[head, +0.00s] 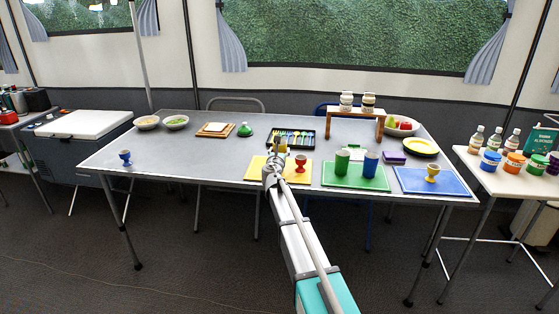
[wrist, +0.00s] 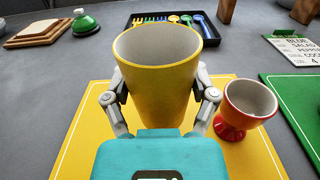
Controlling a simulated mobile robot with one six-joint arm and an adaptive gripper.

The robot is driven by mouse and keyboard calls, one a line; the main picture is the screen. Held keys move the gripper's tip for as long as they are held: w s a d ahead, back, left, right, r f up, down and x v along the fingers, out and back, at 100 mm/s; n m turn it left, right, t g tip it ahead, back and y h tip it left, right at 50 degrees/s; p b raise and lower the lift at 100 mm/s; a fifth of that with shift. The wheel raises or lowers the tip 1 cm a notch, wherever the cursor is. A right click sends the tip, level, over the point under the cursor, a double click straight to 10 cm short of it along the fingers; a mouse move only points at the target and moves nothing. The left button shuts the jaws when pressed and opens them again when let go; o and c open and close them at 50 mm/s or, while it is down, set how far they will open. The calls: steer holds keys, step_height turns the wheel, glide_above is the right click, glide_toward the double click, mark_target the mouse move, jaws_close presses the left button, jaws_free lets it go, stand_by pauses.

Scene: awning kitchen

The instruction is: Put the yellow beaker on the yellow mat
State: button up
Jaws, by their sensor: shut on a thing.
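The yellow beaker (wrist: 158,88) stands upright between the two fingers of my gripper (wrist: 160,98) in the wrist view, and they are shut on it. Its mouth is open and looks empty; its base is hidden behind my gripper. The yellow mat (wrist: 85,142) lies below and around it. I cannot tell whether the base touches the mat. In the head view my gripper (head: 272,168) is over the yellow mat (head: 254,172), and hides most of the beaker.
Behind is a black cutlery tray (head: 304,146). To the right, a green mat (head: 340,180) holds green and blue beakers. The table's left middle is clear.

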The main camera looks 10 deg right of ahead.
steer(key=shift+f+b, duration=1.05)
steer(key=shift+f, duration=0.25)
steer(key=shift+f, duration=0.15)
steer(key=o, duration=1)
steer(key=shift+c, duration=0.2)
steer(key=shift+r, duration=0.25)
steer(key=v, duration=1.2)
